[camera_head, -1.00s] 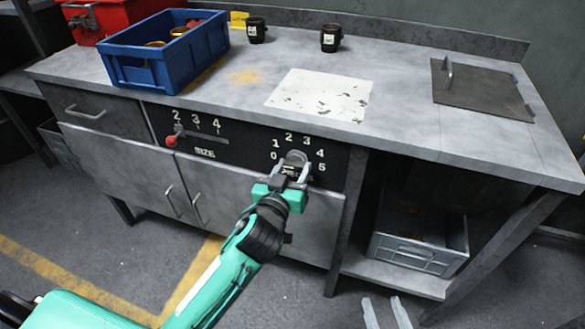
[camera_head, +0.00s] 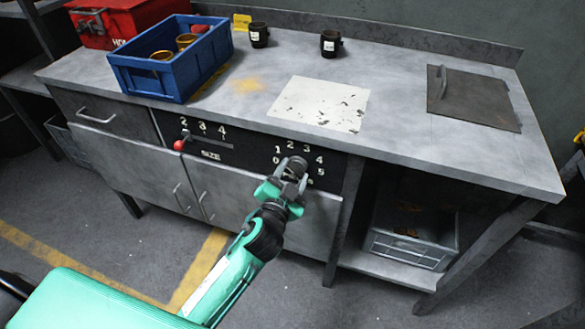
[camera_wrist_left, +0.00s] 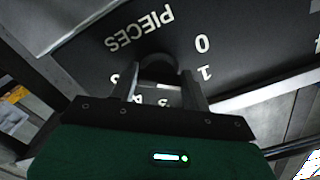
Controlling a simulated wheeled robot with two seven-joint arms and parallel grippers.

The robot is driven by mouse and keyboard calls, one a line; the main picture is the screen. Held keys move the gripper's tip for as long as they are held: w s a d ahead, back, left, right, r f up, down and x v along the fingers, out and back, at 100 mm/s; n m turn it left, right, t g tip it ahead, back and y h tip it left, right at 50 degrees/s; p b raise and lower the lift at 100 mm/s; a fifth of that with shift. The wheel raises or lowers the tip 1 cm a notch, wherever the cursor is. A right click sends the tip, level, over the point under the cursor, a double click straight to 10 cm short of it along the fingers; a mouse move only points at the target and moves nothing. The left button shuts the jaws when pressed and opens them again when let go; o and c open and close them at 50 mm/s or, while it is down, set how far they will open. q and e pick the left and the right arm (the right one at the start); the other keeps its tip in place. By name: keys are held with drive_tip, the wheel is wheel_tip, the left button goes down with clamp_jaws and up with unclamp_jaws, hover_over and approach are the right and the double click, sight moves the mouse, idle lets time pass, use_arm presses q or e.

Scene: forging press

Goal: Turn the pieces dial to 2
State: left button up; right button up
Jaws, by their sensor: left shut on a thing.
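The pieces dial (camera_head: 297,162) is a dark round knob on the black front panel, ringed by white numbers from 0 to 5. My left gripper (camera_head: 291,174) is shut on the knob, one finger on each side, and is rolled at a slant. In the left wrist view the knob (camera_wrist_left: 158,68) shows between the fingertips of my gripper (camera_wrist_left: 160,85), with the word PIECES and the numbers 0 and 1 upside down around it. The gripper covers part of the dial, and I cannot tell which number it points at. My right gripper is out of view.
The size slider with a red knob (camera_head: 180,145) is left of the dial on the same panel. On the bench (camera_head: 420,130) stand a blue crate (camera_head: 185,75), a red box (camera_head: 120,22), two dark cups and a metal plate (camera_head: 470,100). A grey bin (camera_head: 410,248) sits below right.

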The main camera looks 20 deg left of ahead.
use_arm(q)
drive_tip(key=shift+r+m+p, duration=0.2)
drive_tip(key=shift+m+p, duration=0.1)
drive_tip(key=shift+m, duration=0.3)
drive_tip(key=shift+m+p, duration=1.4)
drive_tip(key=shift+m, duration=1.4)
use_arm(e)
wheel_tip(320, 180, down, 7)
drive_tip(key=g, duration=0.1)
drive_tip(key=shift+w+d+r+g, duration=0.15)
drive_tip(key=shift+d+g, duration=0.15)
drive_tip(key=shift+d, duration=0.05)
use_arm(q)
drive_tip(key=shift+c, duration=0.2)
drive_tip(key=o, duration=1)
drive_tip(key=shift+s+f, duration=0.1)
